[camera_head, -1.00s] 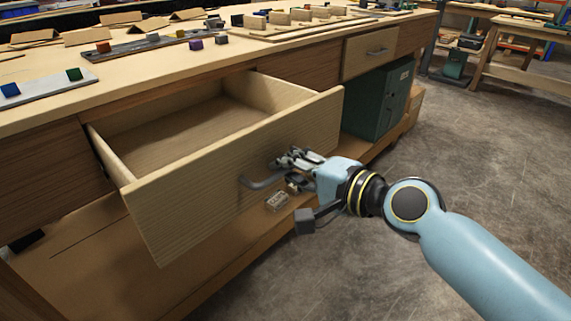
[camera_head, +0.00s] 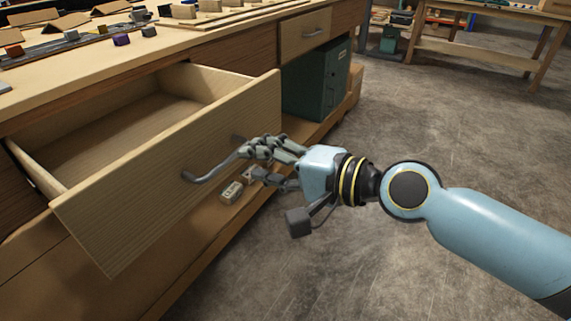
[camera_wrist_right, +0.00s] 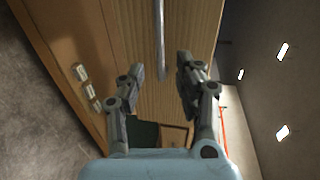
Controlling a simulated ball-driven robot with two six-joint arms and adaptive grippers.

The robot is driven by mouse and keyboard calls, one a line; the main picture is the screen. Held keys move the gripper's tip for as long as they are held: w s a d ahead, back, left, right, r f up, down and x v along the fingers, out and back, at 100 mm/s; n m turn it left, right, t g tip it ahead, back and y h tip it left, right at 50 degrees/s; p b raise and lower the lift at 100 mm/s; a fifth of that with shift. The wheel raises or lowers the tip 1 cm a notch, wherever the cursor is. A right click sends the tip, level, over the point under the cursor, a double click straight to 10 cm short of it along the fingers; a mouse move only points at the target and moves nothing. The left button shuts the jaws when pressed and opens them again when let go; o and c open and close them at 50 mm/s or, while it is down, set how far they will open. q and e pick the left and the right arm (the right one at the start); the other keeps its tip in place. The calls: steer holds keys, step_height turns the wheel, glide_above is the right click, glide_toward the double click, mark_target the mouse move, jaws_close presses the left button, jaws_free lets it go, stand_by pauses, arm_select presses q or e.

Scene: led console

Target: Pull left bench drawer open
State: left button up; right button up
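The left bench drawer (camera_head: 150,185) stands well out from the bench, its empty inside visible. Its grey bar handle (camera_head: 208,166) is on the front panel and also shows in the right wrist view (camera_wrist_right: 159,40). My right gripper (camera_head: 258,163) is at the right end of the handle. In the right wrist view my right gripper (camera_wrist_right: 161,80) has its fingers spread apart, with the handle's end between their tips and a gap on each side. My left gripper is not in view.
The bench top (camera_head: 190,38) holds small coloured blocks and trays. A second, closed drawer (camera_head: 305,35) and a green cabinet (camera_head: 315,88) are to the right. Small pale blocks (camera_head: 232,192) lie on the lower shelf. The floor at right is clear.

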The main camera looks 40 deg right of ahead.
steer(key=v, duration=0.5)
steer(key=shift+s, duration=0.15)
steer(key=w+d+f+g+h, duration=0.1)
steer(key=w+d+f+h, duration=0.2)
steer(key=f, duration=0.9)
steer(key=s+d+f+n+g+h, duration=0.15)
steer(key=s+f, duration=0.25)
steer(key=f, duration=0.6)
steer(key=s+d+f+n+g+h, duration=0.1)
steer(key=s+d+f+g, duration=0.3)
steer(key=f, duration=0.5)
steer(key=s+f+n+g, duration=0.2)
steer(key=s+f+n, duration=0.2)
steer(key=s, duration=0.6)
steer(key=s+a+f+n+g, duration=0.1)
steer(key=s+f+n+g, duration=0.2)
steer(key=s+f, duration=0.5)
steer(key=s+a+f+n+g, duration=0.1)
steer(key=s+f+n, duration=0.4)
steer(key=s, duration=0.7)
steer(key=shift+f+g+h, duration=0.35)
steer(key=shift+f+g, duration=0.15)
steer(key=shift+g, duration=0.25)
